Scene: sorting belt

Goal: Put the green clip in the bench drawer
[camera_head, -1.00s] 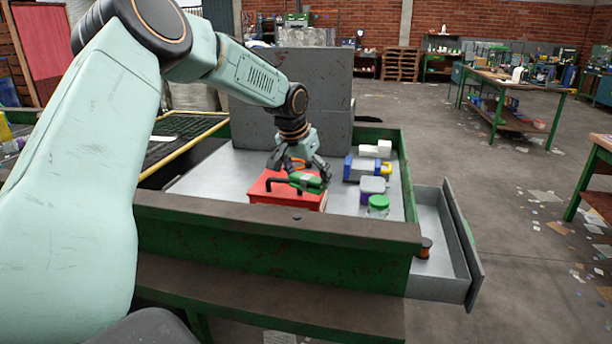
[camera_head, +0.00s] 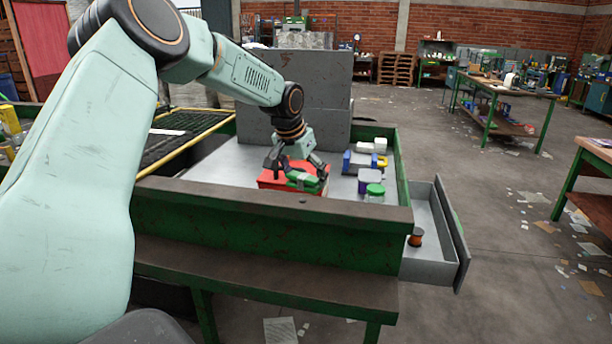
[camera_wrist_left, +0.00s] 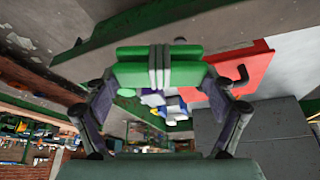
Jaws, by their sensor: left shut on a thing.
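The green clip (camera_head: 303,181) is held in my left gripper (camera_head: 298,173), above the red box on the bench top. In the left wrist view the clip (camera_wrist_left: 160,68) lies crosswise between the two fingertips, with pale grey bands around its middle. The bench drawer (camera_head: 430,262) stands pulled out at the bench's right end, its inside showing. An orange-brown spool (camera_head: 416,237) stands in it. My left gripper is to the left of the drawer. My right gripper is not in view.
The red box (camera_head: 268,179) is under the gripper; its dark handle shows in the wrist view. To its right are a purple-and-white block (camera_head: 369,180), a green-lidded jar (camera_head: 375,192) and a blue item (camera_head: 350,161). A green bench wall (camera_head: 270,231) runs along the front.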

